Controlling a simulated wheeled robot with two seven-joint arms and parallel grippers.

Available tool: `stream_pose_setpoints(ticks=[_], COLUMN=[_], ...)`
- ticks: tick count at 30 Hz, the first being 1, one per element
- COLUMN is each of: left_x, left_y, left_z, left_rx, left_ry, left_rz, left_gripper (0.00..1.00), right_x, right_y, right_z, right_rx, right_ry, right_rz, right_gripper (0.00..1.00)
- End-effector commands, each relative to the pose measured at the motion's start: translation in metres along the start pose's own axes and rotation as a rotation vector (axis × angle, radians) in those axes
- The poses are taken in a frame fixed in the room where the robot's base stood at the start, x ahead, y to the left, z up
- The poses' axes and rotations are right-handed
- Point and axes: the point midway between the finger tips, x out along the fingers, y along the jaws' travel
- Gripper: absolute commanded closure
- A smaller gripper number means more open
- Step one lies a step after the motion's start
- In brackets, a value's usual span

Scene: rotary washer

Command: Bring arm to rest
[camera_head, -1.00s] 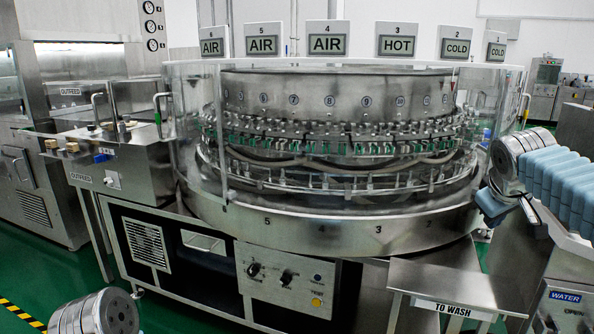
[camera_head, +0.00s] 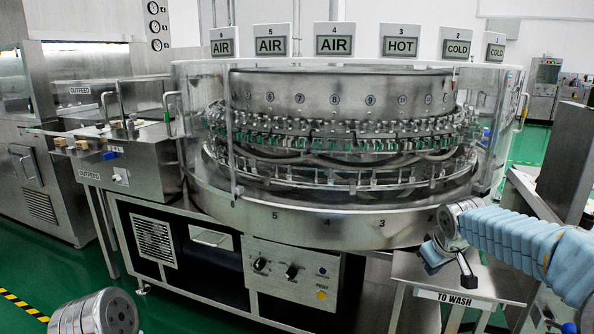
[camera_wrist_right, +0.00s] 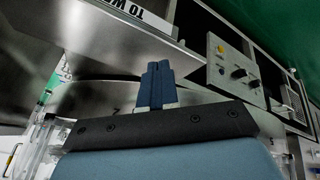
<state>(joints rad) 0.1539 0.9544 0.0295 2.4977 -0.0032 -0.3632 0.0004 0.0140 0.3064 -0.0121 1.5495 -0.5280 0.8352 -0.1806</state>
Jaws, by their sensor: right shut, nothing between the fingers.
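My right arm comes in from the right in a light blue sleeve in the head view. Its gripper (camera_head: 467,277) points down over the small metal shelf (camera_head: 505,285) marked TO WASH, in front of the round washer (camera_head: 340,215). In the right wrist view the two dark blue fingers (camera_wrist_right: 158,84) are together and hold nothing. The shelf's lettered edge also shows at the top of that view. Only a silver joint of my left arm shows at the bottom left of the head view; its gripper is out of frame.
The washer's clear guard (camera_head: 215,130) stands behind the shelf. A control panel (camera_head: 290,275) with knobs is below it. The outfeed unit (camera_head: 125,160) is at the left. Green floor is open at the lower left.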

Motion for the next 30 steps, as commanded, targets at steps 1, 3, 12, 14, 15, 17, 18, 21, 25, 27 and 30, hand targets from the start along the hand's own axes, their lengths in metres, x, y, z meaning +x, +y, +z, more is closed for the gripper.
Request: stream_pose_setpoints(ticks=[1,3,12,14,15,17,18,21,25,27,30], left_x=[0.0,0.0,0.0,0.0,0.0,0.0,0.0,0.0,0.0,0.0,0.0], left_y=[0.0,0.0,0.0,0.0,0.0,0.0,0.0,0.0,0.0,0.0,0.0], left_z=[0.0,0.0,0.0,0.0,0.0,0.0,0.0,0.0,0.0,0.0,0.0], left_rx=[0.0,0.0,0.0,0.0,0.0,0.0,0.0,0.0,0.0,0.0,0.0], left_ry=[0.0,0.0,0.0,0.0,0.0,0.0,0.0,0.0,0.0,0.0,0.0], left_rz=[0.0,0.0,0.0,0.0,0.0,0.0,0.0,0.0,0.0,0.0,0.0], left_gripper=[0.05,0.05,0.05,0.05,0.05,0.05,0.05,0.05,0.05,0.05,0.05], right_x=[0.022,0.053,0.189,0.203,0.21,0.214,0.214,0.209,0.2,0.198,0.198], right_y=[-0.018,-0.046,-0.222,-0.258,-0.28,-0.309,-0.325,-0.354,-0.372,-0.375,-0.376], right_z=[0.005,0.015,0.13,0.166,0.191,0.226,0.248,0.294,0.327,0.334,0.336], right_rx=[-0.001,0.006,0.184,0.249,0.294,0.359,0.399,0.483,0.543,0.557,0.562], right_ry=[-0.01,-0.019,-0.124,-0.163,-0.19,-0.231,-0.258,-0.319,-0.363,-0.371,-0.373], right_rz=[-0.037,-0.094,-0.398,-0.444,-0.468,-0.494,-0.503,-0.51,-0.502,-0.498,-0.496], right_gripper=[1.0,1.0,1.0,1.0,1.0,1.0,1.0,1.0,1.0,1.0,1.0])
